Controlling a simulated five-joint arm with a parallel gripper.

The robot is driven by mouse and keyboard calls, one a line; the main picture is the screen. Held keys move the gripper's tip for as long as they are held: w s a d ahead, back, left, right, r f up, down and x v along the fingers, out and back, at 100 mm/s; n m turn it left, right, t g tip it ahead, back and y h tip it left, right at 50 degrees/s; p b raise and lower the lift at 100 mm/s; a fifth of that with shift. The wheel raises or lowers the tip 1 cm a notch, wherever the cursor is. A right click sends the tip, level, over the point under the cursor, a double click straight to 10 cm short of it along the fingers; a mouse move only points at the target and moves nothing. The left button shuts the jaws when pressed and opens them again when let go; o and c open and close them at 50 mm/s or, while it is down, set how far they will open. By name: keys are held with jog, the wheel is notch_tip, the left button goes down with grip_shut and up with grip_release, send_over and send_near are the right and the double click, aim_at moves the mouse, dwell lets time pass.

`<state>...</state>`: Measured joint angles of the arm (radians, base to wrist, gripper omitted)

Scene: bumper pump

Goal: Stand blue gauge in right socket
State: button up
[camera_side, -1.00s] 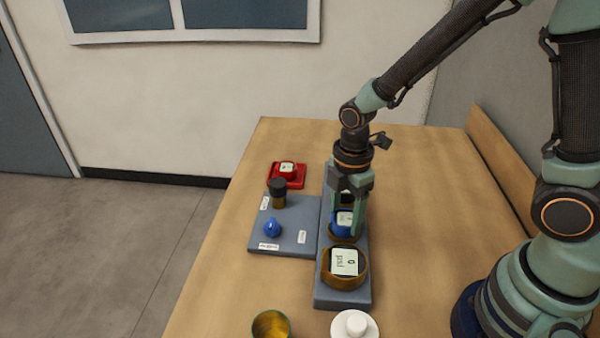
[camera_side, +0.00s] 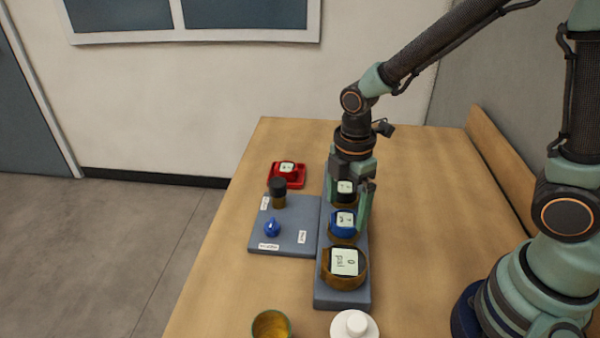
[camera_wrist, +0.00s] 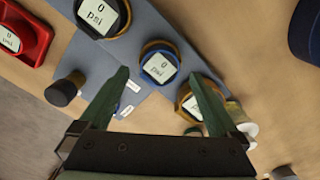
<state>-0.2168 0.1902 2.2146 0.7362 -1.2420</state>
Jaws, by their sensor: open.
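The blue gauge (camera_side: 343,222) sits in the middle socket of the blue-grey rack (camera_side: 342,298), its white face up and apparently level; it also shows in the wrist view (camera_wrist: 160,66). A black gauge (camera_side: 345,192) is in the far socket and a yellow-brown gauge (camera_side: 344,265) in the near one. My gripper (camera_side: 349,202) is open and empty above the rack. In the wrist view its fingers (camera_wrist: 163,76) appear on either side of the blue gauge, apart from it. The far socket is partly hidden by my gripper.
A red gauge sits in a red tray (camera_side: 297,184) at the back left. A grey mat (camera_side: 267,247) holds a black-capped jar (camera_side: 278,193), a blue bulb (camera_side: 272,227) and labels. A brass cup (camera_side: 271,326) and white lidded item (camera_side: 355,326) stand in front. Table right of the rack is clear.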

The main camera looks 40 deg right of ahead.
aim_at(344, 218)
notch_tip(344, 218, up, 9)
jog(key=s+d+r+m+t, duration=0.4)
jog(key=d+r+m, duration=0.3)
jog(key=m, duration=0.9)
jog(key=shift+m+t, duration=0.4)
jog(key=shift+t, duration=0.4)
jog(key=shift+d, duration=0.1)
